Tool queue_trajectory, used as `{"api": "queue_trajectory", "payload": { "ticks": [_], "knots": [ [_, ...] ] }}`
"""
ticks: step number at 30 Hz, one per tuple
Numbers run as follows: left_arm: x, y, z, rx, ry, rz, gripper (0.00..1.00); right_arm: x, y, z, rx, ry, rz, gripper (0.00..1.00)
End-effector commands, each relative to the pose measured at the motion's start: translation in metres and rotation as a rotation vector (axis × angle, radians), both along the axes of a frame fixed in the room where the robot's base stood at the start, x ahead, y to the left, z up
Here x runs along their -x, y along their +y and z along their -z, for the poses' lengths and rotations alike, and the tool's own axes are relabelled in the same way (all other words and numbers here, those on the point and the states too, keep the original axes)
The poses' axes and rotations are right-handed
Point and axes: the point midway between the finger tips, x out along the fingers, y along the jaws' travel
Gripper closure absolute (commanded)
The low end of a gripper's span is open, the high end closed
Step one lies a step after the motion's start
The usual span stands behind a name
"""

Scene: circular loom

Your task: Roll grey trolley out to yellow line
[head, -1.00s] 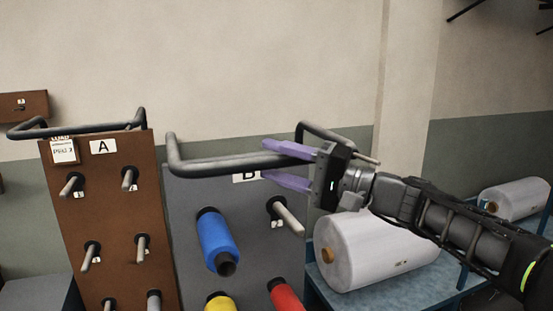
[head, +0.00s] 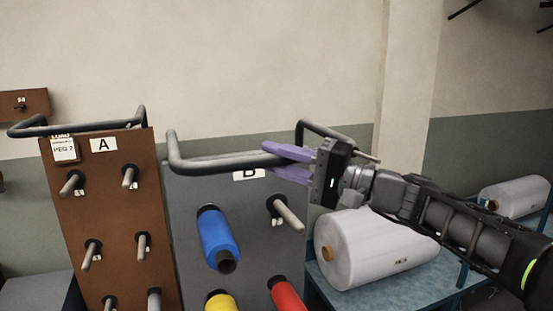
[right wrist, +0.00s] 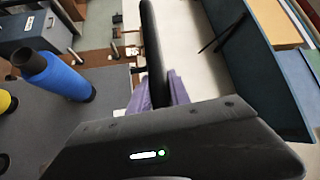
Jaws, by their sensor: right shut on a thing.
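The grey trolley (head: 183,225) stands in the middle of the head view, with label B, a dark bar handle (head: 215,165) along its top and pegs on its face. A blue spool (head: 218,238), a yellow spool (head: 220,301) and a red spool (head: 287,296) sit on it. My right gripper (head: 274,160) is shut on the right part of the handle, its purple fingers above and below the bar. The handle (right wrist: 150,45) runs between the fingers in the right wrist view. My left gripper and the yellow line are not in view.
A brown trolley (head: 65,218) labelled A, with bare pegs, stands close to the left. A blue table (head: 400,294) with a large white roll (head: 370,250) is at the right. Another white roll (head: 515,198) lies farther right. A wall is behind.

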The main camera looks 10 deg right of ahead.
Motion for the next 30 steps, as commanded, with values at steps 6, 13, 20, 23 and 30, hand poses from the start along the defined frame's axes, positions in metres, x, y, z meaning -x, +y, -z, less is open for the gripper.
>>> {"api": "queue_trajectory", "payload": {
  "ticks": [6, 13, 20, 23, 30],
  "knots": [
    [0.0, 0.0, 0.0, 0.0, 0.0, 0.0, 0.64, 0.0, 0.001, 0.004, 0.004, 0.006, -0.004, 1.0],
    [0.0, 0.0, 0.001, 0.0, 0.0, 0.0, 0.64, 0.0, 0.001, 0.005, 0.005, 0.007, -0.004, 1.0],
    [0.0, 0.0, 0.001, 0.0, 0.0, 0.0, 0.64, 0.0, 0.001, 0.006, 0.005, 0.007, -0.004, 1.0],
    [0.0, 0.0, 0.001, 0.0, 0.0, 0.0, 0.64, -0.001, 0.002, 0.006, 0.006, 0.007, -0.005, 1.0],
    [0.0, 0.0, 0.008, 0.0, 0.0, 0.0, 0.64, -0.023, 0.006, 0.007, 0.005, 0.007, -0.001, 1.0]
  ]
}}
